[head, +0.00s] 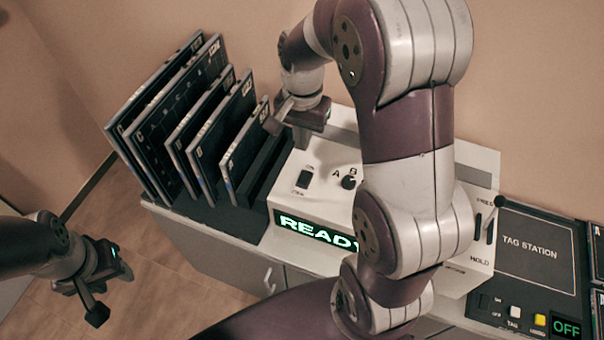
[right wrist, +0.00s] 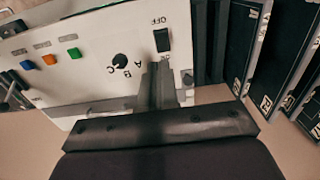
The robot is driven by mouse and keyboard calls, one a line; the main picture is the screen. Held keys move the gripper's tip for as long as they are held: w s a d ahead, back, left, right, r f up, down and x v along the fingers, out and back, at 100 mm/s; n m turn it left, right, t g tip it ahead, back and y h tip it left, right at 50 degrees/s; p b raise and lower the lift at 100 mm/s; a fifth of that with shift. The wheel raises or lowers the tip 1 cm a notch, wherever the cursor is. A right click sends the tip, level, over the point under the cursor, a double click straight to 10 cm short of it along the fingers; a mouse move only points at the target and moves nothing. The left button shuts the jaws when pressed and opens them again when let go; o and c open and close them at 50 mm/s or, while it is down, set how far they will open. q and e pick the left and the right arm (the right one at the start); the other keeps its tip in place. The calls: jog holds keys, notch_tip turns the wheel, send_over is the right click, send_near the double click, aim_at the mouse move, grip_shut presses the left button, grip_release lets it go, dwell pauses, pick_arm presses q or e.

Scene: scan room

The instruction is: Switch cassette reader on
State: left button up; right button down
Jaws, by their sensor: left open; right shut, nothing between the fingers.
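The cassette reader (head: 318,200) is a white console on the cabinet, with a lit green READY display (head: 316,228) on its front. Its black rocker switch (head: 304,179) sits at the left of the panel; in the right wrist view the switch (right wrist: 162,40) has an OFF label at one end. My right gripper (head: 276,115) is shut and empty behind the switch, near the rack end. In the right wrist view its fingers (right wrist: 160,75) reach close to the switch; contact cannot be told. My left gripper (head: 95,300) is open and empty at the lower left, away from the cabinet.
A knob (head: 349,182) marked A, B, C is beside the switch. A rack with several dark cassettes (head: 180,115) stands left of the reader. A tag station (head: 535,250) with an OFF display is at right. My right arm hides much of the reader.

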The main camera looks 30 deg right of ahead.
aim_at(304, 179)
notch_tip(304, 179, down, 13)
jog(key=shift+f+p, duration=0.1)
jog(key=shift+p, duration=0.95)
jog(key=shift+f, duration=0.25)
jog(key=shift+a+f, duration=0.15)
jog(key=shift+f, duration=0.2)
jog(key=shift+s+r, duration=0.1)
jog(key=shift+r, duration=0.15)
jog(key=shift+w+d+r+p, duration=0.3)
jog(key=shift+w+d, duration=0.2)
jog(key=shift+d, duration=0.1)
